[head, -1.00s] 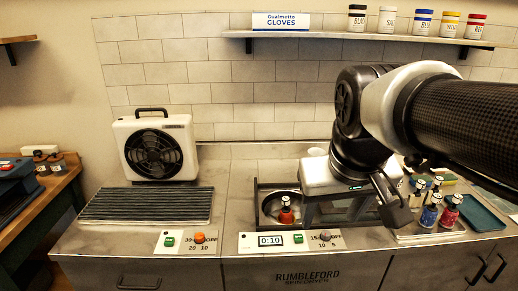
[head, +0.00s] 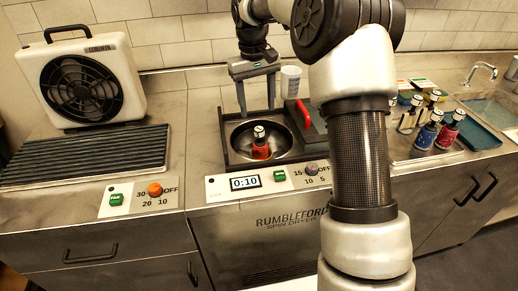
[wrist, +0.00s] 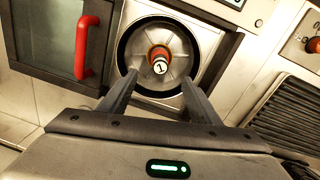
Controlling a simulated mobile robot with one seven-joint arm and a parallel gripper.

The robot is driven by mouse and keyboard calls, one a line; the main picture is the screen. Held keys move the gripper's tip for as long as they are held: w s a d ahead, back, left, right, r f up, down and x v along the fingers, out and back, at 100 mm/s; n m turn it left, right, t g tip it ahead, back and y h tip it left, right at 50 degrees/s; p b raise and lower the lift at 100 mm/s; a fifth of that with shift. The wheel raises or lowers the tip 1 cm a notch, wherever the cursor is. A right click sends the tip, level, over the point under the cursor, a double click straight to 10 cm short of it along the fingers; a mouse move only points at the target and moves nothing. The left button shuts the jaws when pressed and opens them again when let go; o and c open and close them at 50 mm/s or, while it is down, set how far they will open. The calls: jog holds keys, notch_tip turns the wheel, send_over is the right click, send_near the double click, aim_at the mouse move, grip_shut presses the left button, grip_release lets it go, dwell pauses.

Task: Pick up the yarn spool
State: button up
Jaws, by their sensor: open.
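I see nothing that is clearly a yarn spool. A small red-orange bottle (head: 260,148) with a pale and black cap stands upright in the round metal bowl (head: 292,147) of the spin dryer. In the wrist view the bottle's cap, marked 1 (wrist: 160,66), shows from above, near the bowl's centre. My gripper (head: 257,108) is open and empty, pointing down above the bowl's back part. In the wrist view my gripper's two fingers (wrist: 160,80) are spread, with the bottle seen between and beyond their tips. They do not appear to touch it.
Several bottles (head: 436,130) stand on a tray at right, beside a blue tray (head: 478,134). A fan (head: 86,82) and ribbed rack (head: 85,157) are left. A white cup (head: 290,80) stands behind.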

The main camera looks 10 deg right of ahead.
aim_at(260, 141)
jog(key=f+b, duration=0.1)
jog(key=f, duration=0.4)
jog(key=f+b, duration=0.1)
jog(key=f, duration=0.4)
jog(key=d+f, duration=0.1)
jog(key=f, duration=0.4)
jog(key=shift+w+f+b, duration=0.15)
jog(key=shift+f+b, duration=0.05)
jog(key=shift+b, duration=0.2)
jog(key=c, duration=1.4)
